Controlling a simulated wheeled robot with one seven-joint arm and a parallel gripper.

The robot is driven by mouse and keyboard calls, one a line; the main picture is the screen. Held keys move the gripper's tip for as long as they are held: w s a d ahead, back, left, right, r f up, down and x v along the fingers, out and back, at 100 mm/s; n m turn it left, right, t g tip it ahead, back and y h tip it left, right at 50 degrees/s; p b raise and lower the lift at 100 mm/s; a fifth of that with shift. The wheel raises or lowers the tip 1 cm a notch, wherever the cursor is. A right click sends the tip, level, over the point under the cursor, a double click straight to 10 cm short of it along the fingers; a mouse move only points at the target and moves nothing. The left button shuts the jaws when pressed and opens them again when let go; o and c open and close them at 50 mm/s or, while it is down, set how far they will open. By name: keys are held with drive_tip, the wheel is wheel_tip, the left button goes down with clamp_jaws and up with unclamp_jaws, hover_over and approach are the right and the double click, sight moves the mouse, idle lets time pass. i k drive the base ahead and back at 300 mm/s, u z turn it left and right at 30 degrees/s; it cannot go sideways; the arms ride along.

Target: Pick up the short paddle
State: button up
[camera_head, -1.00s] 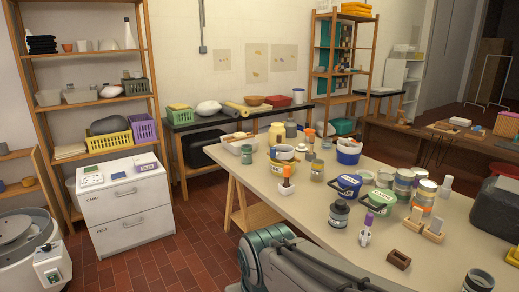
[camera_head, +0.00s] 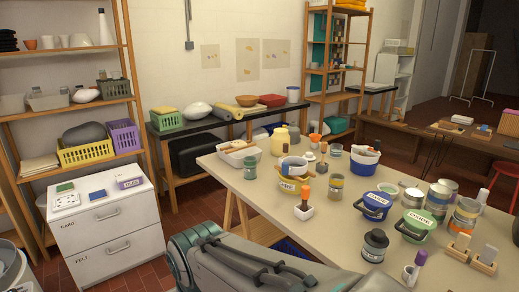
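I cannot tell for sure which thing is the short paddle. An orange-handled tool (camera_head: 305,192) stands upright in a small white holder (camera_head: 304,212) near the table's left front edge. A purple-topped tool (camera_head: 420,258) stands in a white cup (camera_head: 410,274) at the front right. Two pale upright pieces, one (camera_head: 462,242) and another (camera_head: 488,254), stand in wooden blocks at the right. My arm crosses the bottom of the view; my gripper is not in view.
The beige table (camera_head: 340,235) carries several cans and pots. A blue lidded pot (camera_head: 374,206), a green lidded pot (camera_head: 415,226) and a dark jar (camera_head: 375,246) stand near its front. A white drawer cabinet (camera_head: 105,230) stands at the left, with brick floor between.

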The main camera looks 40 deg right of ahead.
sight(323, 147)
drive_tip(key=i, duration=1.5)
drive_tip(key=z, duration=0.75)
drive_tip(key=i, duration=1.05)
drive_tip(key=z, duration=1.75)
drive_tip(key=i, duration=0.65)
drive_tip(key=z, duration=0.5)
